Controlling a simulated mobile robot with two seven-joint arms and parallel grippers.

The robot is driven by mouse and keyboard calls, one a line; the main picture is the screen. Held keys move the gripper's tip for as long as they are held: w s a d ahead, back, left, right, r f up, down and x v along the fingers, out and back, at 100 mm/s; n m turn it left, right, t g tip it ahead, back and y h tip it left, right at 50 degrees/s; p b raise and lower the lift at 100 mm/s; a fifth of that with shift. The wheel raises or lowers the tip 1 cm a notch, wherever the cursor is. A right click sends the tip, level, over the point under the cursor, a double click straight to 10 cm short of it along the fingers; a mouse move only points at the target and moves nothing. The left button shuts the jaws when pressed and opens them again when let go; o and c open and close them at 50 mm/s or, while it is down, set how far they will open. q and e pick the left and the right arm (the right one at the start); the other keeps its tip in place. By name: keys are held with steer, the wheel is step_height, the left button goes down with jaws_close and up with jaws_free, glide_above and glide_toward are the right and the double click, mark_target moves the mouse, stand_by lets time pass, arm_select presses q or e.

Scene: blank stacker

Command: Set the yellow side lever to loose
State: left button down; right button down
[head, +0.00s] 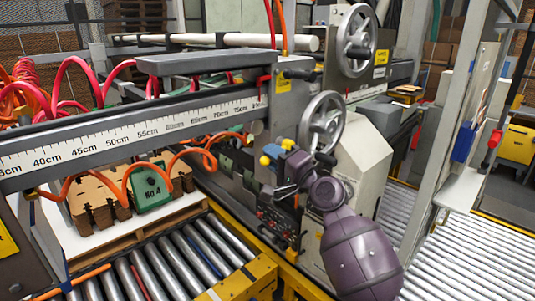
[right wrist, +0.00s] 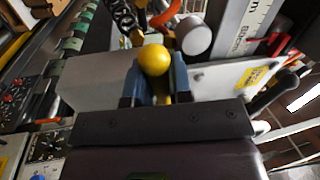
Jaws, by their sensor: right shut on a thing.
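The yellow side lever ends in a round yellow knob (right wrist: 154,59), seen close up in the right wrist view. My right gripper (right wrist: 154,82) is shut on it, with one blue finger on each side. The knob stands out past the fingertips, and part of the lever's stem is hidden between the fingers. In the head view my purple right arm reaches in from the lower right. Its gripper (head: 276,156) is at the machine's side, and yellow knob parts (head: 265,160) show by the fingertips. My left gripper is not in view.
A handwheel (head: 322,121) is just above my right gripper, with a second handwheel (head: 356,40) higher up. A ruler beam (head: 130,134) crosses at left. A control panel (head: 277,218) is below the gripper. Roller conveyors (head: 452,262) lie at right and lower left.

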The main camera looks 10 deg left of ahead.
steer(key=shift+r, duration=0.1)
stand_by(0.3)
steer(key=c, duration=1)
jaws_free()
steer(key=shift+c, duration=0.2)
steer(key=shift+s+d+f, duration=0.2)
steer(key=shift+d, duration=0.15)
steer(key=v, duration=1)
steer(key=shift+b, duration=0.35)
steer(key=shift+r, duration=0.1)
